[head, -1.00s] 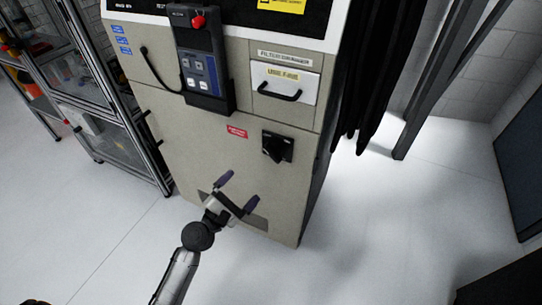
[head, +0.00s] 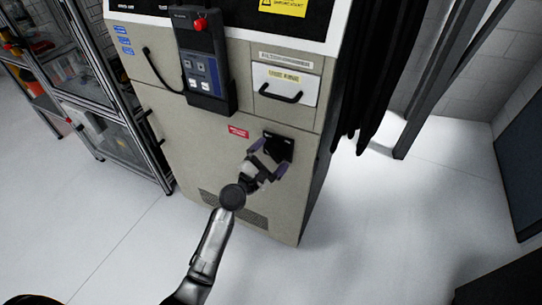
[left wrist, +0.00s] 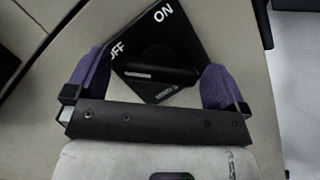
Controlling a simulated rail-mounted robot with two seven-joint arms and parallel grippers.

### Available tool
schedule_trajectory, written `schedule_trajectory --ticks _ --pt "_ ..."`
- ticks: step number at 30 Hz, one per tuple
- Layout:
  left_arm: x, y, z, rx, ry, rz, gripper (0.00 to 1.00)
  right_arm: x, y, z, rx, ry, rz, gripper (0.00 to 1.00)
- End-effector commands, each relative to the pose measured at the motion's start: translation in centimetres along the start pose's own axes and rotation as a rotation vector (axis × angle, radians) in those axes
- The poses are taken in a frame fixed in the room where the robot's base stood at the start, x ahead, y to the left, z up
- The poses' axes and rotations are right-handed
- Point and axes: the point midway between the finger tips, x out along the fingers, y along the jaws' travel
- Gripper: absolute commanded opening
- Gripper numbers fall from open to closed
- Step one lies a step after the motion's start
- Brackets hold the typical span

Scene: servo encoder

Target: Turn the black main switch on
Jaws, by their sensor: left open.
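The black main switch (head: 285,143) is on the lower right front of the beige cabinet. In the left wrist view its black plate (left wrist: 185,45) carries white OFF and ON labels. Its raised black knob (left wrist: 165,74) lies roughly crosswise in that view, with a white line at its left end, on the OFF side. My left gripper (head: 268,158) is open at the switch and hides part of it in the head view. In the left wrist view the purple fingers of the gripper (left wrist: 156,68) stand either side of the knob; contact cannot be told. My right gripper is not in view.
Above the switch are a white drawer (head: 284,85) with a black handle and a hanging control pendant (head: 203,65) with a red button. A red label (head: 238,132) is left of the switch. Black curtains (head: 370,80) hang at the right. The floor (head: 360,240) in front is clear.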

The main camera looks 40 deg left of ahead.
Motion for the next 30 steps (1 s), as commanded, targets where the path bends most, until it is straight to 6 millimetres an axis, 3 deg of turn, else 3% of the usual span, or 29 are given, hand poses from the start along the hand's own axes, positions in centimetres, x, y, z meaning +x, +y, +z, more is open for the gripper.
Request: schedule_trajectory --ticks 8,23,30 --pt "0.07 0.0 0.01 -0.001 0.0 0.0 1.0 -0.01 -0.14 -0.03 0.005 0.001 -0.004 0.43" --pt "0.05 0.0 0.0 0.0 0.0 0.0 0.52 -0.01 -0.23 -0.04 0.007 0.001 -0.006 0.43" --pt "0.07 0.11 0.05 0.022 0.0 -0.009 0.51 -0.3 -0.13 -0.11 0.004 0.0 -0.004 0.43"
